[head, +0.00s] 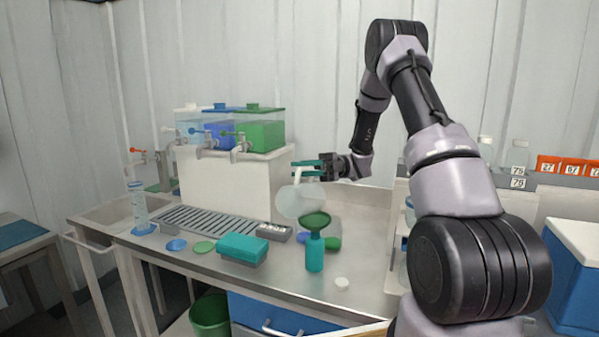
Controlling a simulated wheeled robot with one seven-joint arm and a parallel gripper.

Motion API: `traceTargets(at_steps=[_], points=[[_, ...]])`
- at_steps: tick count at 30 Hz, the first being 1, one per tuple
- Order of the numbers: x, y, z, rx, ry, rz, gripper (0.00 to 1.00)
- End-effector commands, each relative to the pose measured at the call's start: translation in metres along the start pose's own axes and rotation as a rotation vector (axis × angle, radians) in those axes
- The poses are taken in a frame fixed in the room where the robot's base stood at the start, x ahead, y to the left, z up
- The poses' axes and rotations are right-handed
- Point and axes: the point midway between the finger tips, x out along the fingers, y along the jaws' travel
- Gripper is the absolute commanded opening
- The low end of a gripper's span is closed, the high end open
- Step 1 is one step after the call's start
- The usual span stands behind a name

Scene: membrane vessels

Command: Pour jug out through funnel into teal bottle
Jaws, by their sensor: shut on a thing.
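The jug (297,202) is a pale, translucent vessel, tilted, just above and left of the funnel. My gripper (306,170) is shut on the jug near its top, with teal fingers showing. The dark green funnel (314,221) sits upright in the mouth of the teal bottle (315,254). The teal bottle stands upright on the metal counter. Whether liquid is in the jug or flowing from it is too small to tell.
A teal sponge-like block (242,247), a blue disc (176,245) and a white cap (342,283) lie on the counter (362,240). A graduated cylinder (139,207) stands left. Tanks with taps (260,128) stand on a white block behind. A blue-and-green item is partly hidden behind the bottle.

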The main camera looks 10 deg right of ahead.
Motion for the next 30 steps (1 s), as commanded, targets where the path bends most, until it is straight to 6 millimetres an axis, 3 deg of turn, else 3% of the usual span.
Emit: traceTargets(at_steps=[14, 30], points=[[-0.002, 0.001, 0.001, 0.005, 0.002, 0.014, 0.0], [-0.02, 0.008, 0.007, 0.064, 0.033, 0.153, 0.0]])
